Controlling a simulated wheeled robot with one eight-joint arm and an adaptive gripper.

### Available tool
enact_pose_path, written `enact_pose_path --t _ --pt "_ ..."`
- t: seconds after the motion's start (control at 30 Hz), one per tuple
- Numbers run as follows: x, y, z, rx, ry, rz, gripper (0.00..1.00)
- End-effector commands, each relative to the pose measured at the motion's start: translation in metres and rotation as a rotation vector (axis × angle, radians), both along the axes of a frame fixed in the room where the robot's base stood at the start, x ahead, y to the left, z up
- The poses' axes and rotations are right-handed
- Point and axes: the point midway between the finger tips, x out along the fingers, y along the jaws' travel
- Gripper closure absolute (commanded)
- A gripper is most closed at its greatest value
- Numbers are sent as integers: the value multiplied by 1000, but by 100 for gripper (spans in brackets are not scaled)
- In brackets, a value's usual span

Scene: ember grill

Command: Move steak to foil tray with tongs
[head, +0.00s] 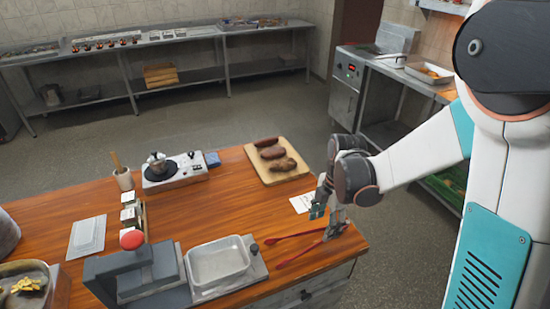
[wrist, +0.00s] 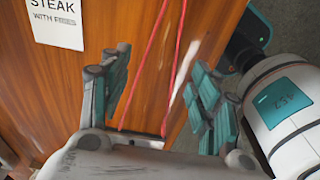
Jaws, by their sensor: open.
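Red tongs (head: 292,236) lie on the wooden table near its right front edge, arms spread towards the foil tray. In the wrist view their thin red arms (wrist: 154,62) run between my fingers. My gripper (head: 327,216) is open, low over the table at the right end of the tongs; its fingers (wrist: 162,85) stand either side of them, with no grip visible. Several brown pieces of meat (head: 272,153) lie on a cutting board (head: 256,170) at the back right; the steak seems to be among them. The silvery foil tray (head: 193,270) looks empty, left of the tongs.
A small burner (head: 175,173) is at the back. A printed card (head: 302,202), reading "STEAK" in the wrist view (wrist: 57,22), lies by my gripper. The middle of the table is clear.

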Motion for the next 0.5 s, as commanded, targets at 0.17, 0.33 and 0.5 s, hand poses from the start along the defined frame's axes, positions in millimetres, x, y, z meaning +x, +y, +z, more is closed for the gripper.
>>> enact_pose_path --t 0.17,0.33,0.5 --pt "-1 2 -30 0 0 0 43" --pt "-2 4 -43 0 0 0 43" --pt "-2 4 -45 0 0 0 43"
